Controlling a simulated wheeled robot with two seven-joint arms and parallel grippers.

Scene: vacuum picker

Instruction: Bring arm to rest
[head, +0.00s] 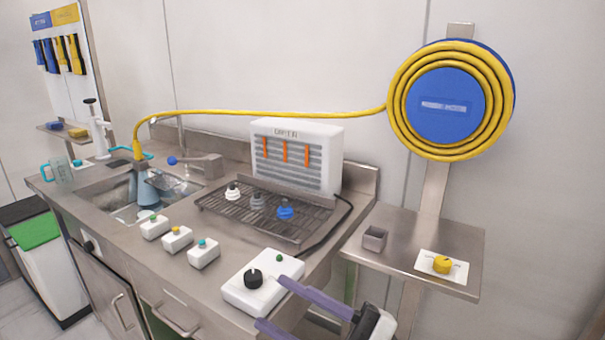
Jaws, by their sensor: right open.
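My right gripper (272,303) comes in from the bottom right in the head view. Its two purple-grey fingers are spread apart, and nothing shows between them. The fingertips are at the right edge of a white control box (236,296) with a black knob and a green button, overlapping it in the picture. I cannot tell whether they touch it. My left arm and gripper are not in view.
A sink (108,200) is at left. A yellow hose (270,113) runs from the reel (500,85) to it. A side shelf (400,254) holds a grey cup and yellow piece.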

